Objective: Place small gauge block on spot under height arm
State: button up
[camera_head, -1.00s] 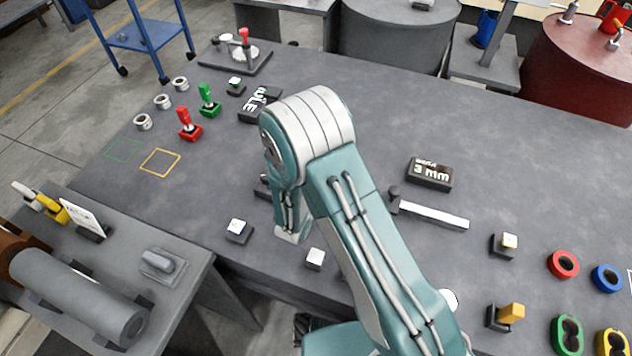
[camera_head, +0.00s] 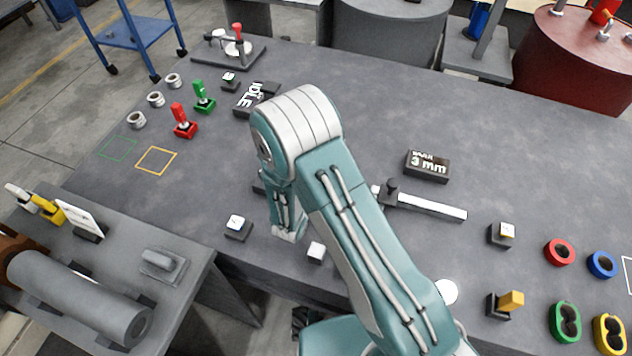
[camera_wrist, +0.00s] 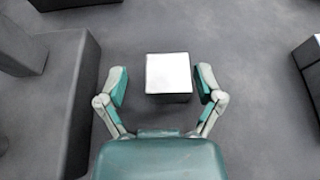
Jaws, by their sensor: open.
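A small pale block (camera_head: 317,252) lies on the dark table near its front edge, right beside my arm in the head view. In the wrist view a block with a white top and grey front (camera_wrist: 169,74), apparently the same one, sits between my spread fingers. My gripper (camera_wrist: 162,90) is open, with a gap visible on both sides of the block. In the head view my gripper (camera_head: 287,236) is mostly hidden behind my own arm. A silver bar with a dark knob (camera_head: 430,206) lies right of my arm; I cannot tell if it is the height arm.
A "3 mm" display (camera_head: 428,166) stands behind the bar. A dark base with a white top (camera_head: 238,228) stands left of my gripper. A tall dark block (camera_wrist: 75,105) rises close to my left finger in the wrist view. The table's middle back is clear.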

jog(key=v, duration=1.2)
jog(key=shift+d+r, duration=0.1)
jog(key=s+d+r+m+g+h, duration=0.2)
jog(key=d+r+m+g, duration=0.2)
jog(key=d+r+m, duration=0.45)
jog(key=s+d+r+m+g+h, duration=0.2)
jog(key=d+r+m+g, duration=0.2)
jog(key=d+r+m, duration=0.45)
jog(key=s+d+r+m+t+y, duration=0.1)
jog(key=s+r+m+y, duration=0.7)
jog(key=s+r+m, duration=0.3)
jog(key=r+m, duration=0.1)
jog(key=m, duration=0.3)
jog(key=shift+d+r+y, duration=0.3)
jog(key=shift+y, duration=0.1)
